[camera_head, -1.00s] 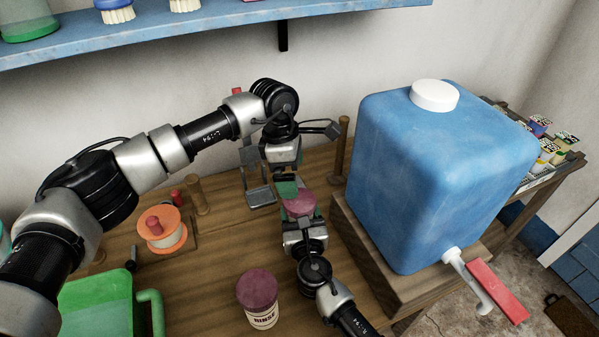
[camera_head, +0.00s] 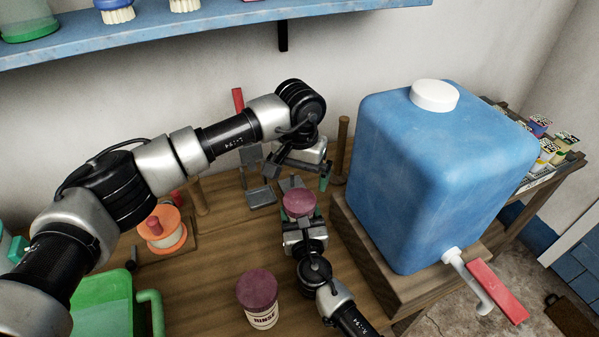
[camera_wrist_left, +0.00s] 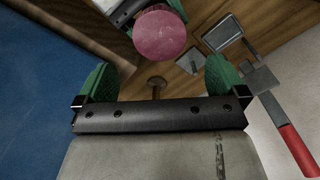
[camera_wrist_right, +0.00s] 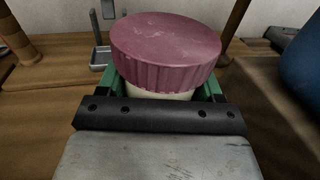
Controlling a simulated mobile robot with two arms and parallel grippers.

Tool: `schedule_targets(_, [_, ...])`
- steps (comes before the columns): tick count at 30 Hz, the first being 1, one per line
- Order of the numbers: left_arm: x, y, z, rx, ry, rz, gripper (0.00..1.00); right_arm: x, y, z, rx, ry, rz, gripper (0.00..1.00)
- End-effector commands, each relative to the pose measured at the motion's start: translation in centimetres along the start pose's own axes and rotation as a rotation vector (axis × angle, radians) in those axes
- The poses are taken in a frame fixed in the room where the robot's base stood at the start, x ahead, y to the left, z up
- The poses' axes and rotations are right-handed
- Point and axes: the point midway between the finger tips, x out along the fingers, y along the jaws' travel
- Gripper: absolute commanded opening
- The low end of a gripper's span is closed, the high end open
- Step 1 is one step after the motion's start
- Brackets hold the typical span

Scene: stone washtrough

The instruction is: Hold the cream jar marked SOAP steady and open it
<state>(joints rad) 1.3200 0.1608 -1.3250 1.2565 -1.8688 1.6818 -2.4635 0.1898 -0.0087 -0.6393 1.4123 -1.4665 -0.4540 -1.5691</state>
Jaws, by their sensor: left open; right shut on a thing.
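A cream jar (camera_wrist_right: 160,93) with a maroon screw lid (camera_head: 299,203) stands upright on the table's right part. Its lid is on, and any lettering is hidden. My right gripper (camera_head: 301,222) is shut on the jar's body below the lid, as the right wrist view also shows. My left gripper (camera_head: 303,178) is open and empty, just behind and above the lid and apart from it. In the left wrist view the lid (camera_wrist_left: 160,36) shows beyond the green fingers, between them and towards the top.
A similar jar marked RINSE (camera_head: 259,300) stands at the front. A big blue water container (camera_head: 420,170) on a wooden stand closes off the right. A small metal holder (camera_head: 261,197), an orange spool (camera_head: 163,228) and a green tub (camera_head: 100,305) are to the left.

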Motion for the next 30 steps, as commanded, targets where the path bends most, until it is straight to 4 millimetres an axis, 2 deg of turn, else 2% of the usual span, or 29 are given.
schedule_targets(5, [1.4, 0.1, 0.0, 0.026, -0.002, -0.003, 1.0, 0.0, 0.0, -0.1, 0.0, 0.002, 0.0, 0.0])
schedule_targets(12, [5.2, 0.1, 0.1, 0.025, -0.002, -0.002, 1.0, 0.0, 0.0, -0.1, 0.0, 0.002, 0.0, 0.0])
schedule_targets(18, [7.4, 0.1, 0.0, 0.023, -0.001, -0.001, 1.0, 0.0, 0.0, -0.1, 0.0, 0.002, 0.0, 0.0])
schedule_targets(29, [8.0, 0.0, 0.0, 0.023, 0.001, -0.003, 1.0, 0.0, 0.0, -0.1, 0.0, 0.002, 0.0, 0.0])
schedule_targets(30, [8.0, 0.0, 0.0, 0.023, 0.001, -0.003, 0.97, 0.0, 0.0, -0.1, 0.0, 0.002, 0.0, 0.0])
